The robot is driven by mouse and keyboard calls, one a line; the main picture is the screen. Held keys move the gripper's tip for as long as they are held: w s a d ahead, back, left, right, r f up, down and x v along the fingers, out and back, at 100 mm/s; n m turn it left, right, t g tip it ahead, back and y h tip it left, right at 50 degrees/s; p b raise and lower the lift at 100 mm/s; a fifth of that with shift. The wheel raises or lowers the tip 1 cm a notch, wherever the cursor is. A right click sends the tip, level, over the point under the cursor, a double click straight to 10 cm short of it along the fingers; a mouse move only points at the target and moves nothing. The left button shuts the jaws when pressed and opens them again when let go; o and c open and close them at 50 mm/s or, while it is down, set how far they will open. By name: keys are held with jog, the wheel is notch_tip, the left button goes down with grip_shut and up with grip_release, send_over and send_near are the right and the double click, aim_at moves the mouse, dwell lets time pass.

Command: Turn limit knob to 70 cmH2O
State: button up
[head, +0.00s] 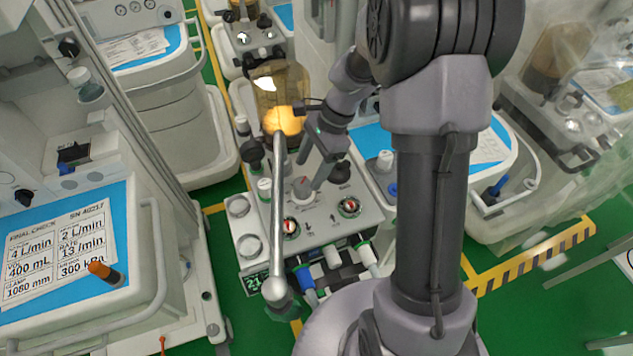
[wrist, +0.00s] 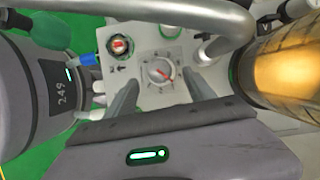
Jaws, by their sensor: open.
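The limit knob (wrist: 160,71) is a round, pale grey knob with a red pointer mark, set on a square scale plate. The scale figures are too small to read. In the head view the knob (head: 302,188) stands on the top panel of the middle cart unit, partly beside my gripper fingers. My gripper (head: 309,176) is open above this panel. In the wrist view the two dark fingers of my gripper (wrist: 162,80) reach towards the knob, one on each side, with visible gaps. I cannot tell how far above the panel the fingertips are.
A silver pipe (head: 277,215) with a ball end crosses left of the knob. An amber canister (head: 285,85) stands behind. A red-marked dial (wrist: 119,46) sits left of the knob in the wrist view. A cart with a check sheet (head: 62,250) stands left.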

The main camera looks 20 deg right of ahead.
aim_at(303, 183)
jog(key=b+x, duration=0.2)
jog(key=x, duration=0.3)
jog(key=shift+a+f, duration=0.1)
jog(key=shift+a, duration=0.1)
jog(key=c, duration=1.4)
jog(key=shift+o, duration=0.2)
jog(key=shift+m, duration=0.3)
jog(key=m+t+p, duration=0.1)
jog(key=m, duration=0.1)
jog(key=shift+m+p, duration=0.4)
grip_shut()
grip_release()
jog(key=m, duration=0.1)
jog(key=m+t, duration=0.1)
jog(key=m, duration=0.1)
jog(key=shift+s+m+t+h+p, duration=0.1)
jog(key=shift+m+t+h+p, duration=0.2)
jog(key=shift+p, duration=0.05)
jog(key=m+t, duration=0.1)
jog(key=m, duration=0.2)
jog(key=shift+h, duration=0.4)
jog(key=shift+m+t+h+b, duration=0.3)
jog(key=shift+m+t+h, duration=0.15)
jog(key=shift+m, duration=1.65)
